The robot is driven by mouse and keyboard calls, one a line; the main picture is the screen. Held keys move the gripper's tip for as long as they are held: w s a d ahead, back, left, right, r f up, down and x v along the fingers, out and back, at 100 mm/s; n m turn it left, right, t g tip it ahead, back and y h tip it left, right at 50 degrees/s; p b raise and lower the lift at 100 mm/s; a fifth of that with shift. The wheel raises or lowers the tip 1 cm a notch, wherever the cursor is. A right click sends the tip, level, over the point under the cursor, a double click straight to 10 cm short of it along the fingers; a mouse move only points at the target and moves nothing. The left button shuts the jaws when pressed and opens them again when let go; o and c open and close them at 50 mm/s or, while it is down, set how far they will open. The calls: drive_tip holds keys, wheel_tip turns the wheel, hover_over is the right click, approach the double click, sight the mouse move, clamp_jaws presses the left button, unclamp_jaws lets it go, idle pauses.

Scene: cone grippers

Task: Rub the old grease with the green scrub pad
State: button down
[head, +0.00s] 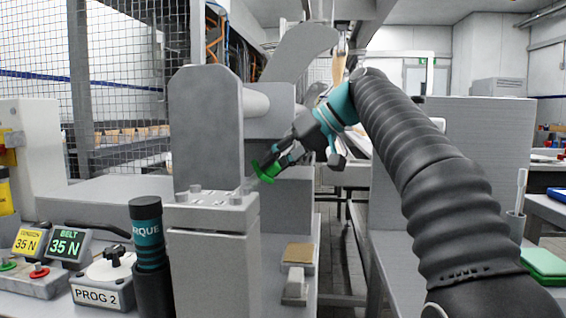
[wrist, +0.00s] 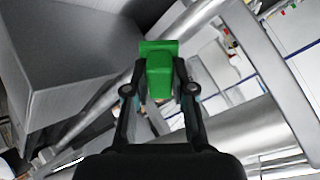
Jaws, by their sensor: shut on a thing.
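The green scrub pad (head: 266,172) is between the fingertips of my gripper (head: 274,166) in the head view. It is tilted, close to the grey machine block (head: 212,216) and just above and right of its top plate. I cannot tell whether the pad touches the metal. In the wrist view the pad (wrist: 158,78) sits between the two fingers of my gripper (wrist: 159,92), which are shut on it. I cannot make out the old grease in either view.
A tall grey housing (head: 205,120) with a roller (head: 256,103) stands beside the pad. A brown-topped block (head: 298,253) lies lower right. A torque tool (head: 148,240) and a PROG 2 dial box (head: 100,290) stand left. Another green slab (head: 543,261) lies at far right.

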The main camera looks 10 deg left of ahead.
drive_tip(key=shift+s+d+r+p, duration=0.1)
drive_tip(key=shift+d+r+p, duration=0.1)
drive_tip(key=shift+r+p, duration=0.3)
drive_tip(key=shift+p+v, duration=1.5)
drive_tip(key=shift+v, duration=0.85)
drive_tip(key=shift+w+r, duration=0.15)
drive_tip(key=shift+w, duration=0.2)
drive_tip(key=p+v, duration=0.2)
drive_tip(key=v, duration=0.1)
drive_tip(key=shift+w+a, duration=0.1)
drive_tip(key=shift+w, duration=0.05)
drive_tip(key=b+x, duration=0.2)
drive_tip(key=x, duration=0.4)
drive_tip(key=shift+f, duration=0.6)
